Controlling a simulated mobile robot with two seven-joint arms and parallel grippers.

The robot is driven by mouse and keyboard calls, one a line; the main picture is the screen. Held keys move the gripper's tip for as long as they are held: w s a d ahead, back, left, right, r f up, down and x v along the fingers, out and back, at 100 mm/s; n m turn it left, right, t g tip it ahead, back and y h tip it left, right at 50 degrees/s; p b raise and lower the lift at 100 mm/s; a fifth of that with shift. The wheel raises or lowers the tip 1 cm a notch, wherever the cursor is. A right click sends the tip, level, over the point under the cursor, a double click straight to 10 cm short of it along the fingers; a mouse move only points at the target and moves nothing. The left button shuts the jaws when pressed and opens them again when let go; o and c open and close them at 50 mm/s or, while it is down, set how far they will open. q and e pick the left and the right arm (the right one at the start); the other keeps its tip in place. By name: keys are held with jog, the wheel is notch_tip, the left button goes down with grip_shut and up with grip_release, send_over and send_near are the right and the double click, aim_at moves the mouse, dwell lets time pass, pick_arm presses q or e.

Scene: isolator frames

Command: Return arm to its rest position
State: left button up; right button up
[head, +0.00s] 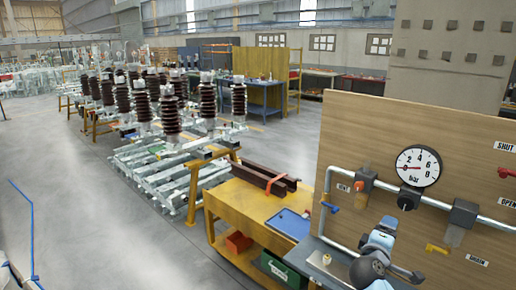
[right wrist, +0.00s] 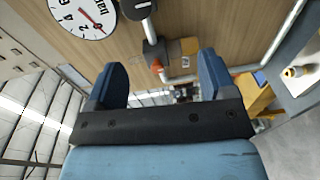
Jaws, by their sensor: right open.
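My right arm reaches in from the bottom of the head view, with its blue right gripper (head: 384,230) in front of the wooden panel, below the gauge. In the right wrist view the right gripper (right wrist: 161,78) has its two blue fingers wide apart, with nothing held between them. Past the fingers a grey valve body with a red part (right wrist: 158,66) shows on the panel, apart from the gripper. My left gripper is not in view; only a piece of what may be my left arm shows at the lower left corner.
The wooden panel (head: 350,125) carries a pressure gauge (head: 418,166), grey pipes, and a yellow handle (head: 438,249). A small bench ledge with a little white and yellow item (head: 326,259) lies below. A yellow workbench (head: 240,200) stands left of the panel. Open floor (head: 110,235) lies farther left.

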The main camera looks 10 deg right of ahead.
jog(key=s+a+f+y, duration=0.5)
jog(key=s+f, duration=0.1)
jog(key=f, duration=0.4)
jog(key=s+a+f+y, duration=0.4)
jog(key=s+a+f, duration=0.15)
jog(key=f, duration=0.45)
jog(key=s+a+f+m+g+y, duration=0.1)
jog(key=s+a+f+m+y, duration=0.2)
jog(key=s, duration=0.6)
jog(key=s+a+f+m+y, duration=0.2)
jog(key=s+a+f, duration=0.3)
jog(key=s, duration=0.4)
jog(key=shift+s+a+f+m+g+y, duration=0.2)
jog(key=shift+s+m+g+y, duration=0.15)
jog(key=shift+m, duration=0.35)
